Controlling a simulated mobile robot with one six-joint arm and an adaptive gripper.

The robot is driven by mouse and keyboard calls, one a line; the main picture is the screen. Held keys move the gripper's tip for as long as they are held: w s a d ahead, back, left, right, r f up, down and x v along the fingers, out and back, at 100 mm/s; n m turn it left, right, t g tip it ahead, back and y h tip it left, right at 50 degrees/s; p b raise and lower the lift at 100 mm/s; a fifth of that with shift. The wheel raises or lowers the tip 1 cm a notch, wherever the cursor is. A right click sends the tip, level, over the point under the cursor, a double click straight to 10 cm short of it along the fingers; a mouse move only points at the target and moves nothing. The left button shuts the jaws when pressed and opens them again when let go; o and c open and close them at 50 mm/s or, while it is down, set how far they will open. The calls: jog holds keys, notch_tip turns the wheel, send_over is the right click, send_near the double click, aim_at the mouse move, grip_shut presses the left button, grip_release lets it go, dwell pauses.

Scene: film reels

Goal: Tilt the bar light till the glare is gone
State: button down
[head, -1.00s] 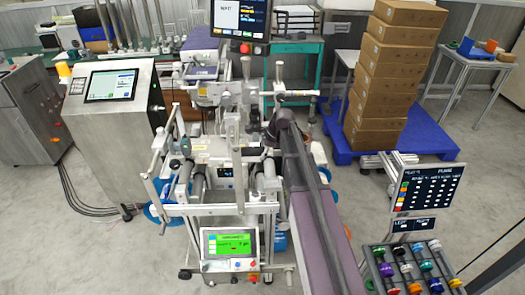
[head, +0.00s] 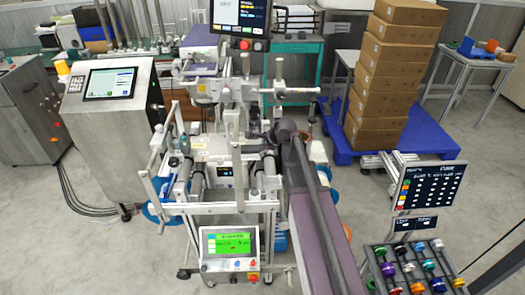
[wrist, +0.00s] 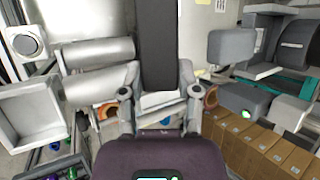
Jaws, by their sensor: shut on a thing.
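In the wrist view a long dark grey bar (wrist: 157,45), which looks like the bar light, runs up from between the fingers of my gripper (wrist: 159,100). My gripper is shut on it, one finger on each side. In the head view my arm reaches from the lower right to the middle of the reel machine (head: 205,210). My fingers and the held part are mostly hidden there behind my wrist and the machine's frame. I cannot make out any glare on the film.
A green-lit display (head: 230,243) stands at the machine's front. A monitor (head: 240,15) hangs above it. A steel console (head: 110,125) stands at left. Stacked cartons (head: 390,80) rest on a blue pallet (head: 430,140) at right. A dark panel (head: 430,185) stands above a rack of coloured knobs (head: 415,265).

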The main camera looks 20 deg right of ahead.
dwell(0.3)
jog(key=shift+c, duration=1.6)
grip_release()
jog(key=shift+w+p, duration=0.1)
jog(key=shift+p, duration=0.3)
